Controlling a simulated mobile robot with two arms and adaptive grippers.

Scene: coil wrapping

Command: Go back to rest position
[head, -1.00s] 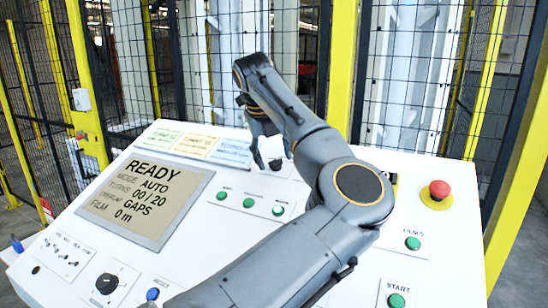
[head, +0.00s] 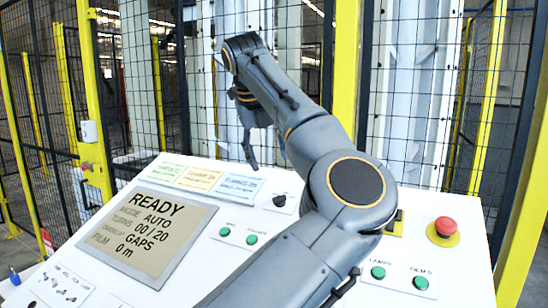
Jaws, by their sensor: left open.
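A white control panel (head: 150,171) fills the lower part of the head view. Its screen (head: 152,232) reads READY, MODE AUTO, TURNS 00/20 and FILM 0 m. My left gripper (head: 262,150) is open and empty, at the panel's back edge. Its fingers point down and are apart. One finger is partly hidden behind my arm, and my arm covers the middle of the panel. A black knob (head: 279,200) shows just below the fingers. My right gripper is not in view.
A red emergency button (head: 445,227) on a yellow base stands at the panel's right. Green buttons (head: 378,272) lie in front of it. Behind the panel stands a mesh fence with yellow posts (head: 347,62), close behind my left gripper.

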